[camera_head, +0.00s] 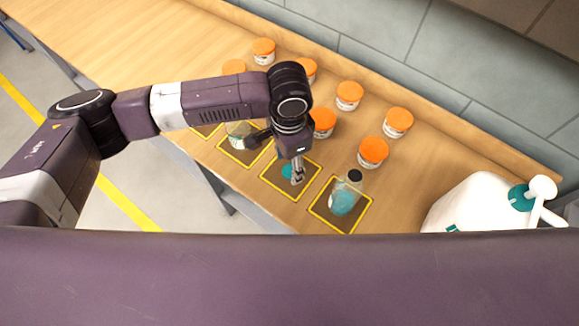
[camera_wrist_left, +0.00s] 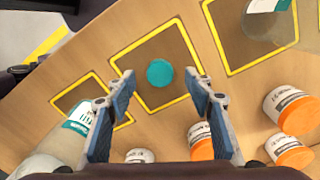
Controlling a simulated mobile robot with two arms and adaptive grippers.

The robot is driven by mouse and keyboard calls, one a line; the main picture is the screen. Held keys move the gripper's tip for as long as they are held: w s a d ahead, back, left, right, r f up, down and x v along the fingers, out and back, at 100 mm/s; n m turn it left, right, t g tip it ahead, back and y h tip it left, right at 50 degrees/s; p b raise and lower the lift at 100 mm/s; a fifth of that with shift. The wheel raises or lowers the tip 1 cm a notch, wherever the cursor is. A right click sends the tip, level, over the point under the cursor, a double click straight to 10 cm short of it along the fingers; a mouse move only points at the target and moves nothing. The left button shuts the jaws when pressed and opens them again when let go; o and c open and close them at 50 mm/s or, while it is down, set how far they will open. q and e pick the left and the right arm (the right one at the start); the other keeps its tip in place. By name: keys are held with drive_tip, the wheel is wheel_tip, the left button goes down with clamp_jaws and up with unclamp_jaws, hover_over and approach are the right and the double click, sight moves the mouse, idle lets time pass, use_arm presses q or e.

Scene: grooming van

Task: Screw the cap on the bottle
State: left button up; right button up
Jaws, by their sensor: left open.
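A round teal cap (camera_head: 287,171) lies on a yellow-edged dark mat (camera_head: 271,183); it also shows in the left wrist view (camera_wrist_left: 160,73). My left gripper (camera_head: 298,180) is open above this mat, beside the cap in the head view. A clear bottle (camera_head: 343,200) with teal colour and a black top stands on the mat to the right. Another clear bottle (camera_head: 238,130) stands on a mat to the left, its top hidden behind my arm.
Several white jars with orange lids (camera_head: 373,152) stand behind the mats; they also show in the left wrist view (camera_wrist_left: 290,108). A large white pump jug (camera_head: 475,203) stands at the right. A tiled wall (camera_head: 400,65) bounds the back. The table's left end is clear.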

sight(290, 172)
use_arm(q)
drive_tip(key=shift+f, duration=1.2)
drive_tip(key=shift+c, duration=0.4)
drive_tip(key=c, duration=0.7)
